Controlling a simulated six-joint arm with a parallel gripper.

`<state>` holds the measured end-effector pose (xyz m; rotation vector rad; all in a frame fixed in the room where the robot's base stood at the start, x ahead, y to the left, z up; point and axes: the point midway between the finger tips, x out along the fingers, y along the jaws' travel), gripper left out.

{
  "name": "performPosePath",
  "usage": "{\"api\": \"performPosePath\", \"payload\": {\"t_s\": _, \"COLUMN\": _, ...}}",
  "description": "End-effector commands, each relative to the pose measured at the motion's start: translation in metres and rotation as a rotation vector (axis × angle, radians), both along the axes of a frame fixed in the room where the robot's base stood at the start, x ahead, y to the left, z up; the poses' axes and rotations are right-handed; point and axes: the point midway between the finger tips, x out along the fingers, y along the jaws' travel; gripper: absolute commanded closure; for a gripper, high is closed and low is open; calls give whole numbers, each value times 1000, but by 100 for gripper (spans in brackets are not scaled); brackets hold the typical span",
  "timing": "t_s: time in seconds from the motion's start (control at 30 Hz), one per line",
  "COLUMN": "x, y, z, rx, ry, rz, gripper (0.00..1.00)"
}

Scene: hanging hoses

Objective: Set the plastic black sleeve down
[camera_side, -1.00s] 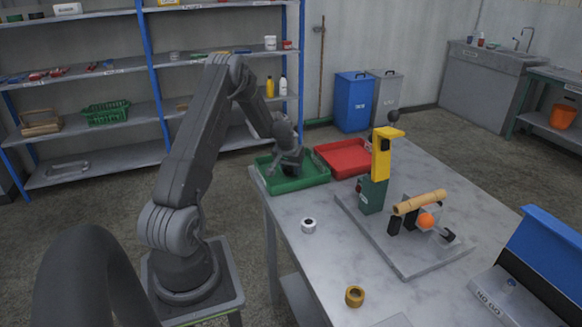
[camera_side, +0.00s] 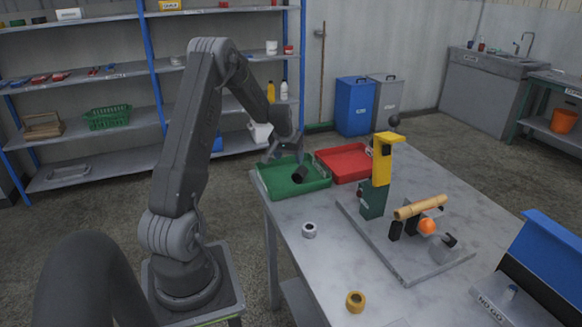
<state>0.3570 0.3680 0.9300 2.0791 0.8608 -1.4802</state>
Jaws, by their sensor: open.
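A short black sleeve (camera_side: 300,174) lies on its side in the green tray (camera_side: 285,188) at the table's back left corner. My gripper (camera_side: 284,154) is raised above the tray, just up and left of the sleeve. Its jaws are open and empty, and it looks apart from the sleeve.
A red tray (camera_side: 345,164) stands right of the green one. A fixture with a yellow-topped green post (camera_side: 373,197) and a tan tube (camera_side: 420,207) stands mid-table. A white ring (camera_side: 309,230) and a yellow ring (camera_side: 355,301) lie in front. The table's front left is mostly clear.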

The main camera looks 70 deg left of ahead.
Motion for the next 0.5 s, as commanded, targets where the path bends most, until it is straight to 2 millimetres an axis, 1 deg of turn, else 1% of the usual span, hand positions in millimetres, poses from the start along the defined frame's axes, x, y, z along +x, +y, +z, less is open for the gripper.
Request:
{"api": "performPosePath", "payload": {"t_s": 0.03, "x": -2, "y": -2, "z": 10, "rx": 3, "ry": -2, "rz": 0, "gripper": 33}}
{"api": "performPosePath", "payload": {"t_s": 0.1, "x": -5, "y": -5, "z": 21, "rx": 2, "ry": -1, "rz": 0, "gripper": 33}}
{"api": "performPosePath", "payload": {"t_s": 0.3, "x": -9, "y": -10, "z": 39, "rx": 1, "ry": 0, "rz": -2, "gripper": 33}}
{"api": "performPosePath", "payload": {"t_s": 0.37, "x": -7, "y": -16, "z": 46, "rx": 4, "ry": -3, "rz": -12, "gripper": 33}}
{"api": "performPosePath", "payload": {"t_s": 0.47, "x": 2, "y": -45, "z": 67, "rx": 12, "ry": -11, "rz": -58, "gripper": 33}}
{"api": "performPosePath", "payload": {"t_s": 0.5, "x": 7, "y": -63, "z": 79, "rx": 16, "ry": -16, "rz": -89, "gripper": 33}}
